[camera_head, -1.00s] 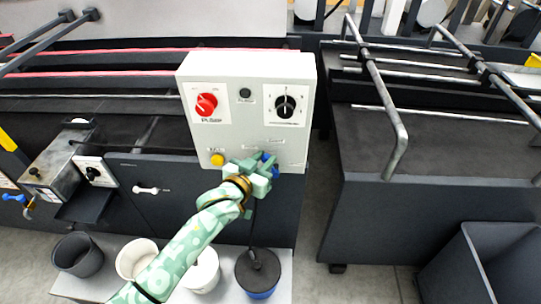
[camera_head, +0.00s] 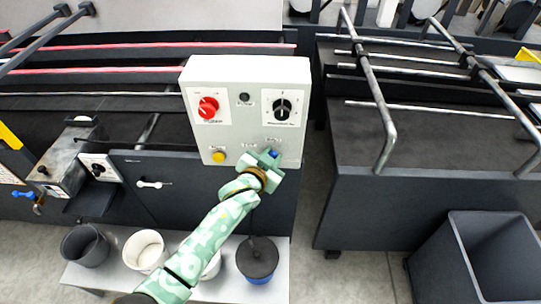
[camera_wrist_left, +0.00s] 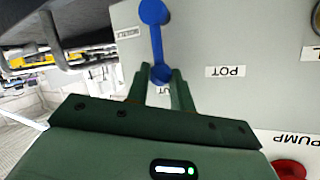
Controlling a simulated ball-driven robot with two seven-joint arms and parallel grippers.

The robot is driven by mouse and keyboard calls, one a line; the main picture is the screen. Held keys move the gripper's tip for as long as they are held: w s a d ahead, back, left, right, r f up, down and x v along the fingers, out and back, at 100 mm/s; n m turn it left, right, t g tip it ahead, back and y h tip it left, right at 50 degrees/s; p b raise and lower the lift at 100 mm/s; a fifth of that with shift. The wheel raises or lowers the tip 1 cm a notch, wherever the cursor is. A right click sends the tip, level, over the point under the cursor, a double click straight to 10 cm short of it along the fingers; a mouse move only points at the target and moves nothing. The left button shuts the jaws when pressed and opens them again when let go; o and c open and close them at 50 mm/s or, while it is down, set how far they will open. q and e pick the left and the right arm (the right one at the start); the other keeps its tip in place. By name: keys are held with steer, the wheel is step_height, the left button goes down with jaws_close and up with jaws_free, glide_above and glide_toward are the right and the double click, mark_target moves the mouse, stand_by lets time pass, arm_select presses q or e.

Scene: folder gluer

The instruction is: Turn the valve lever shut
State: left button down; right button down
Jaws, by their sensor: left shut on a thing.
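A blue lever (camera_head: 273,153) sits at the lower right of the white control box's front. In the left wrist view the lever (camera_wrist_left: 156,42) is a straight bar with a rounded blue knob at each end, parallel to the panel; I cannot tell which end is its pivot. My left gripper (camera_head: 266,163) is at the box's lower right. In the wrist view the gripper's fingers (camera_wrist_left: 160,82) are shut on the lever's near knob, one on each side. The gripper hides part of the lever in the head view. My right gripper is not in view.
The control box (camera_head: 232,133) carries a red knob (camera_head: 208,107), a black dial (camera_head: 282,107) and a yellow button (camera_head: 218,157). Another blue handle (camera_head: 23,193) is at far left. Pots, including a dark one (camera_head: 84,246), stand on a low bench. A grey bin (camera_head: 440,265) is at right.

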arm_select(q)
steer(key=c, duration=1.5)
jaws_free()
steer(key=shift+s, duration=0.1)
steer(key=p+v, duration=0.3)
steer(key=v, duration=1.3)
